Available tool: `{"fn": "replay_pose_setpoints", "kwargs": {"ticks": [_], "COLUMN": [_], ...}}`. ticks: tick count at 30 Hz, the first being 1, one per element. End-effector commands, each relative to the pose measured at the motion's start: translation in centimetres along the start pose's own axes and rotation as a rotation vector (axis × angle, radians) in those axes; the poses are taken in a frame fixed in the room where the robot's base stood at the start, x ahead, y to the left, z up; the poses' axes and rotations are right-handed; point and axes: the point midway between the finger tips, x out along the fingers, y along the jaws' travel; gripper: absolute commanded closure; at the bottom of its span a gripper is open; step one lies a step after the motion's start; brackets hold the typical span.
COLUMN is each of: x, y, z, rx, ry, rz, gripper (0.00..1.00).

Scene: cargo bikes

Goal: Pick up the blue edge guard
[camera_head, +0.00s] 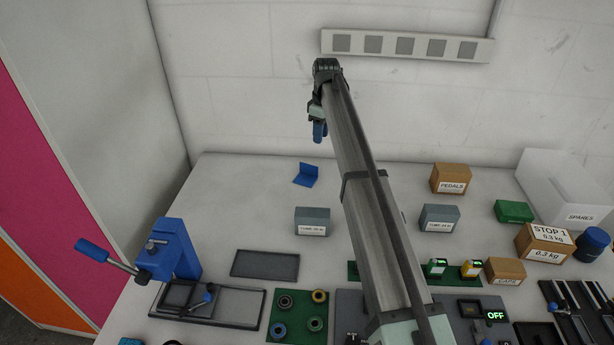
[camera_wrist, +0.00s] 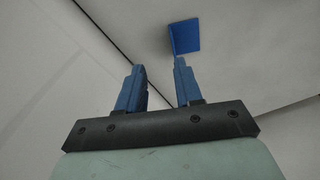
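The blue edge guard (camera_head: 306,174) is a small bent blue piece, L-shaped, lying on the grey table near its back edge. It also shows in the wrist view (camera_wrist: 185,37), just beyond the fingertips and a little right of the middle. My gripper (camera_head: 320,138) is raised above the back of the table, up and slightly right of the guard in the head view. In the wrist view its two blue fingers (camera_wrist: 160,66) stand apart with nothing between them. The gripper is open and apart from the guard.
A grey labelled box (camera_head: 312,222) stands in front of the guard. A blue clamp (camera_head: 172,252) with a lever is at the left. A brown PEDALS box (camera_head: 449,179) and a green box (camera_head: 514,211) are at the right. The table around the guard is clear; the wall is behind.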

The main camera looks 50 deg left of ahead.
Motion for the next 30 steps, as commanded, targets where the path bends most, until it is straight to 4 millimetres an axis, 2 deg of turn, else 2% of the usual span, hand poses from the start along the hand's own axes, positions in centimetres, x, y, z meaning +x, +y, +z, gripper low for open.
{"fn": "replay_pose_setpoints", "kwargs": {"ticks": [1,4,11,24,30], "x": [-0.1,-0.2,0.6,7.2,8.5], "y": [-0.7,-1.7,-2.2,-2.3,-2.2], "z": [-1.3,-2.5,-3.0,-2.5,-2.5], "rx": [-0.020,-0.042,-0.052,-0.051,-0.051], "ry": [-0.018,-0.041,-0.054,-0.053,-0.052], "rz": [-0.002,-0.007,-0.009,-0.010,-0.008], "gripper": [0.65,0.65,0.65,0.65,0.65]}}
